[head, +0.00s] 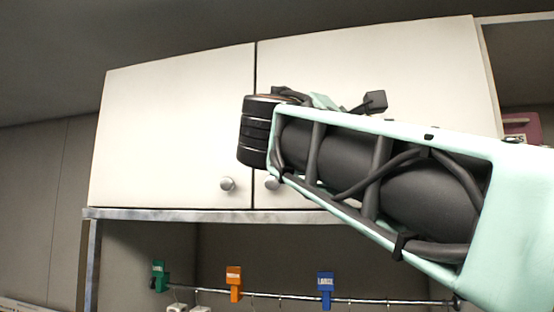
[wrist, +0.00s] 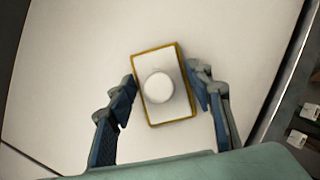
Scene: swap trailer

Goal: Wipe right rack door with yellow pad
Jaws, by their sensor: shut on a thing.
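The right rack door (head: 400,65) is a plain white panel, partly hidden in the head view by my arm. It also fills most of the wrist view (wrist: 75,70). The yellow pad (wrist: 180,122) shows in the wrist view as a white rectangular back with a yellow rim and a round white knob. My gripper (wrist: 163,84) is shut on the pad, with one finger on each side. In the head view my arm hides the pad.
The left door (head: 170,125) is shut beside it, with a round knob (head: 227,184). Below runs a metal rack edge (head: 170,215) and a rail with green (head: 158,275), orange (head: 234,275) and blue (head: 325,285) clips. A pinkish case (head: 522,128) sits at the far right.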

